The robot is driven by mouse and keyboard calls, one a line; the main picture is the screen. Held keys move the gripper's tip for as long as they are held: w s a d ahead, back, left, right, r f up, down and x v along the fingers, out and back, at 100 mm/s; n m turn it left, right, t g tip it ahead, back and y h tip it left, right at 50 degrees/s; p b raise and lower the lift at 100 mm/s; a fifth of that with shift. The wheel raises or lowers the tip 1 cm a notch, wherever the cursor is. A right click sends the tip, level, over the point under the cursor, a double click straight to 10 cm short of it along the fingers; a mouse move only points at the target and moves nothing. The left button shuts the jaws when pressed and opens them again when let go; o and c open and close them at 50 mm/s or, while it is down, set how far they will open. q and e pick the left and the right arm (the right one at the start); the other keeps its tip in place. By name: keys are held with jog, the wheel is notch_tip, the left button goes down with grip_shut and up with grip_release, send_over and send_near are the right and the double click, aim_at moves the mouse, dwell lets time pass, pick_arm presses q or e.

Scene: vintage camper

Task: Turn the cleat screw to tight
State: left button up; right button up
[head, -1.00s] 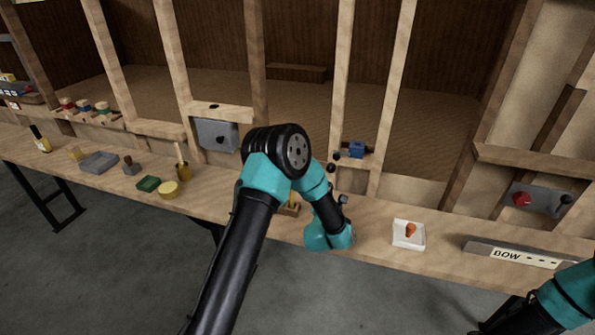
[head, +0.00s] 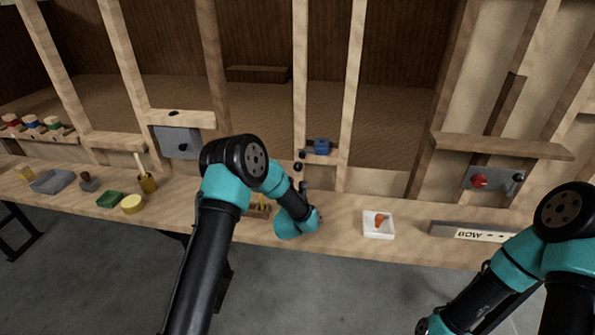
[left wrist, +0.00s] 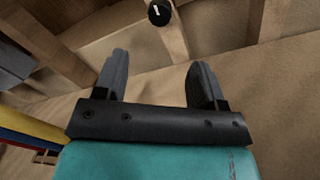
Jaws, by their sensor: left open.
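A round black knob with a white mark (left wrist: 159,13), which looks like the cleat screw, sits on a wooden stud at the top of the left wrist view. In the head view a small dark knob (head: 298,167) shows on the stud below a small ledge. My left gripper (left wrist: 160,66) is open and empty, its two fingers pointing toward the knob, with a gap left between. In the head view the left gripper (head: 303,187) is small and dark, just below the knob, partly hidden by my wrist. My right arm enters at lower right; its gripper is not visible.
A blue block-like part (head: 321,147) sits on the ledge beside the stud. A red knob (head: 479,181) is at right.

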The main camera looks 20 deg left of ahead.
aim_at(298, 168)
pick_arm(q)
jog(key=w, duration=0.4)
jog(key=w+a, duration=0.1)
jog(key=w, duration=0.3)
jog(key=w+a, duration=0.1)
jog(key=w, duration=0.3)
jog(key=shift+c, duration=0.4)
jog(key=c, duration=0.8)
jog(key=shift+c, duration=0.2)
